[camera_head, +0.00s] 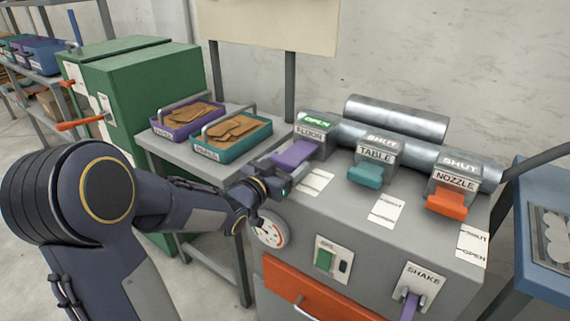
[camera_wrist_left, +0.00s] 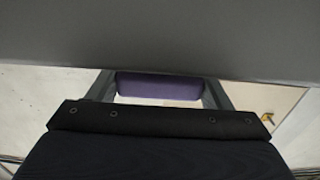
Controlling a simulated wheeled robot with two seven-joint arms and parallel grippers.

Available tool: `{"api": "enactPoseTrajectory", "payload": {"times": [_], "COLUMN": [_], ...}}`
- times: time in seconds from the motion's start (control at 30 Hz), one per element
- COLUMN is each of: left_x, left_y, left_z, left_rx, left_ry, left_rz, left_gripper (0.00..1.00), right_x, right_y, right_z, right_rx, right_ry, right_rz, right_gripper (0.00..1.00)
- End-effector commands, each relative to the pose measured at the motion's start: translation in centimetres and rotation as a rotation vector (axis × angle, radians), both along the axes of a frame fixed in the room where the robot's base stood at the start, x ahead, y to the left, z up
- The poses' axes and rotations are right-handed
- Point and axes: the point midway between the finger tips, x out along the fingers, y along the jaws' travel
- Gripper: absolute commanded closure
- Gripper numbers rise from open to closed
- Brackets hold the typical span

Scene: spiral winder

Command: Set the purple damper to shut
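The purple damper (camera_head: 296,153) is a purple handle sticking out of the grey box labelled FLOOR (camera_head: 314,133). The sign on that box is lit green and reads OPEN. My left gripper (camera_head: 275,169) is at the near left end of the purple handle. In the left wrist view the purple handle (camera_wrist_left: 159,85) lies across between my two fingers and fills the gap, so the gripper looks shut on it. My right gripper is not in view.
The teal TABLE damper (camera_head: 366,174) and orange NOZZLE damper (camera_head: 446,203) stand to the right, both signs reading SHUT. A round gauge (camera_head: 271,233) is below my gripper. Purple (camera_head: 181,127) and teal (camera_head: 228,148) trays stand on a side table behind.

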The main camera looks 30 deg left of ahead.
Motion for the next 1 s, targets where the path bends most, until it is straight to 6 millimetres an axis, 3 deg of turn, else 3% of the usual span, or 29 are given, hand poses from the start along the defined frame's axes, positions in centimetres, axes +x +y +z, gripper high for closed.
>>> {"api": "enactPoseTrajectory", "payload": {"times": [0.03,0.2,0.5,0.77,0.8,0.93,1.0], "left_x": [0.0,0.0,2.9,2.9,2.9,2.9,2.9], "left_y": [0.0,0.0,-0.2,-0.3,-0.3,-0.2,-0.2], "left_z": [0.0,0.0,-0.2,-0.1,-0.1,-0.1,-0.1], "left_rx": [0.000,0.000,0.002,0.000,0.000,0.000,0.000], "left_ry": [0.000,0.000,0.000,0.003,0.003,0.003,0.002], "left_rz": [0.000,0.000,-0.001,-0.001,-0.001,0.000,0.000], "left_gripper": [0.47,0.68,0.68,0.68,0.23,0.06,0.05], "right_x": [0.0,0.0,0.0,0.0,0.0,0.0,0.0], "right_y": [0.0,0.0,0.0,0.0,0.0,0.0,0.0], "right_z": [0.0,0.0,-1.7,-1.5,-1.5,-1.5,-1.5], "right_rx": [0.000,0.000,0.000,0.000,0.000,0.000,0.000], "right_ry": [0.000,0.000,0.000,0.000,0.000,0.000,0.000], "right_rz": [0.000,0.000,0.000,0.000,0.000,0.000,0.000], "right_gripper": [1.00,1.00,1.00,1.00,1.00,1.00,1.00]}}
